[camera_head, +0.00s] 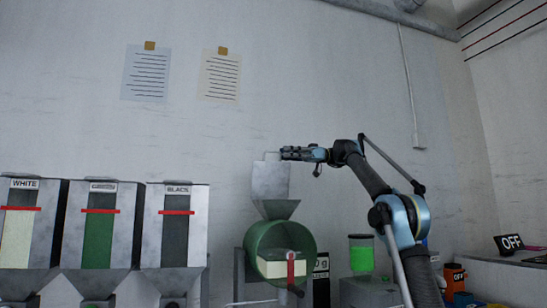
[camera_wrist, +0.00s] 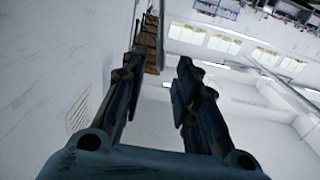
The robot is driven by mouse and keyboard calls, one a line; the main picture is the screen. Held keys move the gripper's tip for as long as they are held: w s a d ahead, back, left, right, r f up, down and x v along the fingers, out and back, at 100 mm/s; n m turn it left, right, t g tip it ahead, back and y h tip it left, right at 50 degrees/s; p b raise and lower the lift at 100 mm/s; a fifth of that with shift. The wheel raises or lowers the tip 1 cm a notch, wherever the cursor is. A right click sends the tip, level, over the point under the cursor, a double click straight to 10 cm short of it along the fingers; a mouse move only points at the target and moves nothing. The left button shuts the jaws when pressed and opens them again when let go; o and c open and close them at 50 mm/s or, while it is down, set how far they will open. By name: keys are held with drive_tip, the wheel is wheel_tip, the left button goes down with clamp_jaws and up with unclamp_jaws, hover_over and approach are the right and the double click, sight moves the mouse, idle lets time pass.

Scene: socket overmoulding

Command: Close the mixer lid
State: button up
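A small handle-like piece shows at the panel's top edge. My gripper (camera_head: 284,153) is level with that top edge, at its right end; I cannot tell whether they touch. In the wrist view my gripper (camera_wrist: 160,68) has its two dark fingers apart with nothing between them. The lid does not clearly show in the wrist view.
Three hoppers stand at left, including the white hopper (camera_head: 20,225) and the black hopper (camera_head: 178,225). A jar with green contents (camera_head: 361,256) stands right of the mixer, near my arm. An OFF sign (camera_head: 509,243) is at far right.

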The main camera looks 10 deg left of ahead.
sight(278, 152)
drive_tip(key=x, duration=0.6)
drive_tip(key=shift+s+a, duration=0.2)
drive_tip(key=shift+a, duration=0.1)
clamp_jaws()
